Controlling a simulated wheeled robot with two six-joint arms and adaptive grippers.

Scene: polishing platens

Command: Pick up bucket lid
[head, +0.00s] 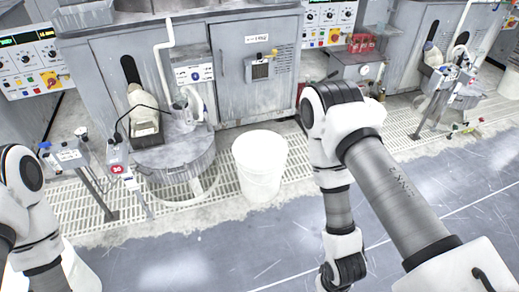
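A white bucket (259,181) stands upright on the floor grating near the middle of the head view. Its round top looks covered by a flat white lid (260,147), though the white-on-white edge is faint. My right arm comes in from the right and bends down to the right of the bucket, apart from it. My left arm is at the lower left edge, well away from the bucket. Both grippers are outside the picture, so their fingers are hidden.
A grey round tub (174,160) stands left of the bucket, with a stand and red-marked control box (117,170) beside it. Grey machine cabinets (225,75) rise behind. The blue-grey floor (215,250) in front is clear.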

